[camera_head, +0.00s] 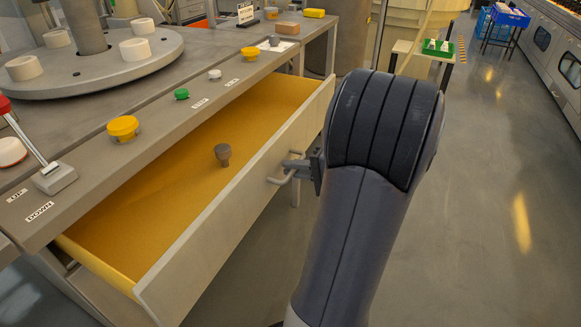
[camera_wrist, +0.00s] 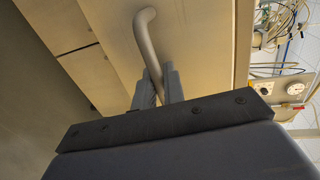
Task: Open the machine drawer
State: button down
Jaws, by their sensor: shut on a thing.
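The machine drawer (camera_head: 250,185) stands pulled well out from under the machine's worktop, and its yellow inside shows. A small dark knob-shaped object (camera_head: 223,153) sits on the drawer floor. The drawer handle (camera_head: 281,177) is a pale bent bar on the outer face of the drawer front. My gripper (camera_head: 303,166) is at this handle, on the outer side of the drawer. In the wrist view, the fingers of my gripper (camera_wrist: 157,88) are shut on the handle bar (camera_wrist: 150,45). My arm hides part of the floor to the right.
The worktop edge carries a yellow button (camera_head: 123,128), a green button (camera_head: 181,94) and a red-tipped lever (camera_head: 45,170). A round turntable (camera_head: 95,68) stands at upper left. A small stand with a green tray (camera_head: 438,47) is farther back. The floor (camera_head: 490,200) at right is clear.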

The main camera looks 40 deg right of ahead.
jog(key=c, duration=1.6)
grip_release()
jog(key=shift+c, duration=0.2)
jog(key=p+v, duration=0.2)
jog(key=v, duration=0.9)
jog(key=shift+p, duration=0.35)
jog(key=shift+w+f, duration=0.1)
jog(key=shift+w, duration=0.05)
jog(key=b+x, duration=0.2)
jog(key=x, duration=0.8)
jog(key=shift+b, duration=0.35)
jog(key=shift+w+a, duration=0.25)
jog(key=shift+w, duration=0.4)
jog(key=shift+s, duration=0.1)
